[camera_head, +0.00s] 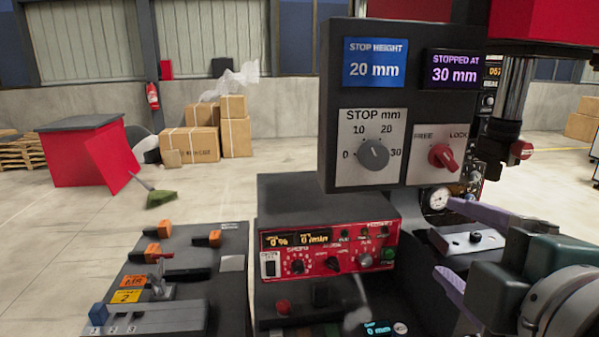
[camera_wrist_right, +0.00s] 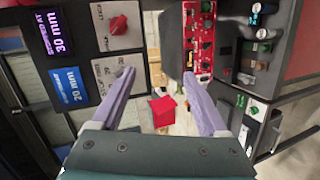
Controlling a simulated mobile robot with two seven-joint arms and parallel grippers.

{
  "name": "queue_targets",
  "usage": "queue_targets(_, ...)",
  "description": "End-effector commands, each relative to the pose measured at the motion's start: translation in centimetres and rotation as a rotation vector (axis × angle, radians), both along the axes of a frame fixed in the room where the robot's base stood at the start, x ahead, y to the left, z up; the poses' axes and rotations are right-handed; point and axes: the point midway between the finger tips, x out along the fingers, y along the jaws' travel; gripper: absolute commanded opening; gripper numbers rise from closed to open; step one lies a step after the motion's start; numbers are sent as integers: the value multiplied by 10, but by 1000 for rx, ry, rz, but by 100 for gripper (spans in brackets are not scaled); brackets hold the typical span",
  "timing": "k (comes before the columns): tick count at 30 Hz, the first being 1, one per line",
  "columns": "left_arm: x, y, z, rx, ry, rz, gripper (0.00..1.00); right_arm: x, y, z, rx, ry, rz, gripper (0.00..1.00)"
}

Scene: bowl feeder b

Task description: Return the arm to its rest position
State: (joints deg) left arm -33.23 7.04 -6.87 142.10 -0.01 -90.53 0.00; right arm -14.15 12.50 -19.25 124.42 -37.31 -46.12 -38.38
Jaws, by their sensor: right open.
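My right gripper (camera_head: 445,237) is at the lower right of the head view, its two pale purple fingers spread apart with nothing between them. In the right wrist view, the open fingers (camera_wrist_right: 158,74) point toward the panels, and the gap between them is empty. The dark stop panel (camera_head: 334,100) is above and left of the gripper in the head view. It has a grey stop knob (camera_head: 373,154) and a red free/lock knob (camera_head: 443,157). Its displays read 20 mm stop height and stopped at 30 mm. My left gripper is not seen.
A red control unit (camera_head: 345,240) stands below the stop panel. A grey switch console (camera_head: 235,240) is to its left. A metal block (camera_head: 476,241) and round gauge (camera_head: 438,199) are close to my right fingers. Boxes (camera_head: 190,141) and a red cabinet (camera_head: 70,160) stand farther back.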

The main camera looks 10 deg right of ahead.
Motion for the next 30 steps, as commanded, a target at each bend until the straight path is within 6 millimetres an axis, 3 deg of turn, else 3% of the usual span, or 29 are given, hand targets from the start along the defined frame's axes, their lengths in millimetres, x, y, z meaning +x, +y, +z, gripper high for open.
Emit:
queue_targets(3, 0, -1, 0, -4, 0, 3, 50, -59, -19, -56, 428, 269, -269, 77)
queue_targets(6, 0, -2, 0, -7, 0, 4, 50, -119, -17, -91, 725, 490, -505, 77)
queue_targets(10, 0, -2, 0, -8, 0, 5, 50, -197, 0, -111, 995, 755, -794, 77)
queue_targets(12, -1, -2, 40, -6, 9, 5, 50, -198, 2, -68, 1007, 763, -805, 77)
queue_targets(21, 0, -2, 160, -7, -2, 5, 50, -197, 1, 48, 1000, 760, -799, 77)
queue_targets(25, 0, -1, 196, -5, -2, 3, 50, -197, 1, 83, 999, 760, -799, 77)
queue_targets(30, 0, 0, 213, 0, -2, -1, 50, -197, 1, 101, 999, 759, -798, 77)
